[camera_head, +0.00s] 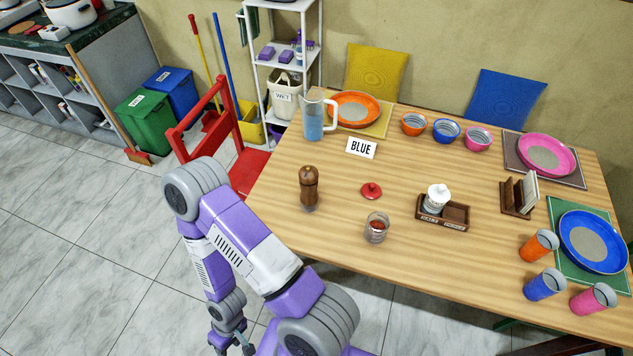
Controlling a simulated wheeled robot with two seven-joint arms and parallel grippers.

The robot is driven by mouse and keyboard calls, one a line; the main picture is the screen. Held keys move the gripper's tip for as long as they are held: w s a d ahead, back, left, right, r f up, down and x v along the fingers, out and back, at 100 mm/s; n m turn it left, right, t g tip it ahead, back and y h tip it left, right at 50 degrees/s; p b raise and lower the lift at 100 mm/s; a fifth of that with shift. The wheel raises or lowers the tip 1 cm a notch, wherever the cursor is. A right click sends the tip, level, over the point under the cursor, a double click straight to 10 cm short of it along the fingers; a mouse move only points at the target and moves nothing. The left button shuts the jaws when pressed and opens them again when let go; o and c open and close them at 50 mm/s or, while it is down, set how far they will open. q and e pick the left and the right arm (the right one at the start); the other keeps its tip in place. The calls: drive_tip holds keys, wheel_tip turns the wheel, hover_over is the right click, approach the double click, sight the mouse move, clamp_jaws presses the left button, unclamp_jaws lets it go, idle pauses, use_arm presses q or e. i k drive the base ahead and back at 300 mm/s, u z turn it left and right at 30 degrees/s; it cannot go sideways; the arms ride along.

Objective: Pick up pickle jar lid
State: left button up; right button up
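The pickle jar lid is a small red round lid with a knob (371,190), lying on the wooden table (310,240) near its middle. An open glass jar (377,228) with reddish-brown contents stands just in front of the lid, apart from it. My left arm is bent at the lower left, and its gripper (234,342) hangs low beside the table over the floor, well away from the lid. The gripper is small and partly cut off by the bottom edge, so its opening is unclear. My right gripper is out of view.
A brown pepper mill (309,188) stands left of the lid. A wooden caddy (443,211) stands to the right. A red chair (246,172) is at the table's left edge.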

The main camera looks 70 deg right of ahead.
sight(371, 191)
drive_tip(key=u, duration=0.15)
drive_tip(key=k, duration=0.95)
drive_tip(key=z, duration=1.3)
